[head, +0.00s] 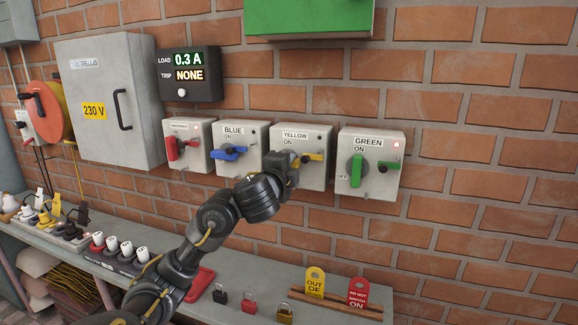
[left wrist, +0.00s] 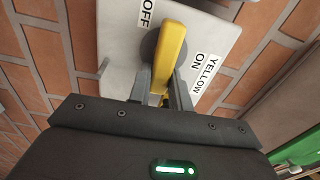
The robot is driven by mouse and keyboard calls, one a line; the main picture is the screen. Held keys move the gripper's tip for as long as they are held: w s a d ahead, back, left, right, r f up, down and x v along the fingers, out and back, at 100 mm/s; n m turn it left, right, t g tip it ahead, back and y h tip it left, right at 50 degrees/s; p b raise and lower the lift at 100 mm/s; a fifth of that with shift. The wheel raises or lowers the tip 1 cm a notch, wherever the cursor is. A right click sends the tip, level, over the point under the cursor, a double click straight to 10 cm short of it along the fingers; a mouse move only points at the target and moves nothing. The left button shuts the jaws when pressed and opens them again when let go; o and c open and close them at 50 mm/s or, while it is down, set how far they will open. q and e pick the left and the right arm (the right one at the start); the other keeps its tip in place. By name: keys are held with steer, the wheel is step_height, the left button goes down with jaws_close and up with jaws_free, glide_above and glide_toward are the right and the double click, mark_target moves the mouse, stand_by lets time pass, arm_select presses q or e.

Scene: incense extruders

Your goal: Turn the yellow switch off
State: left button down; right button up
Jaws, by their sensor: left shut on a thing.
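The yellow switch is a grey box labelled YELLOW (head: 321,176) on the brick wall, between the blue and green switch boxes. Its yellow handle (head: 312,157) shows to the right of my left gripper (head: 295,162), which partly covers the box. In the left wrist view the yellow handle (left wrist: 171,48) stands between the OFF label (left wrist: 146,13) and the ON label (left wrist: 197,61). The two fingers of my left gripper (left wrist: 163,92) are on either side of the handle, shut on it. My right gripper is in neither view.
Blue (head: 237,166), red (head: 188,158) and green (head: 362,187) switch boxes flank the yellow one closely. A load display (head: 189,74) reads 0.3 A and trip NONE. Padlocks (head: 249,303) and tags (head: 315,281) are on the shelf below. The wall right of the green box is bare.

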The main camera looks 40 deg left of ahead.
arm_select(q)
steer(key=shift+f+m, duration=0.15)
steer(key=shift+m, duration=0.15)
stand_by(0.4)
steer(key=c, duration=1.3)
jaws_free()
steer(key=shift+s, duration=0.1)
